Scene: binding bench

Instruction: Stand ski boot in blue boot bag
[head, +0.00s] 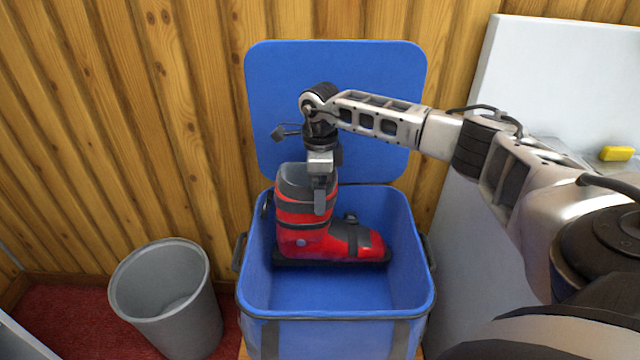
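The red and black ski boot (300,215) is upright inside the blue boot bag (336,312), toe pointing right, near the bag's back wall. The bag's lid (275,100) stands open against the wooden wall. My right gripper (320,200) points down at the boot's cuff. One finger lies over the outside of the cuff and the other is hidden; it looks shut on the cuff. I cannot tell whether the sole rests fully on the bag's floor. My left gripper is not in view.
A grey bin (165,290) stands on the red carpet left of the bag. A pale panel (560,80) with a yellow block (616,153) is at the right. The wooden wall is close behind the bag. The bag's front floor is clear.

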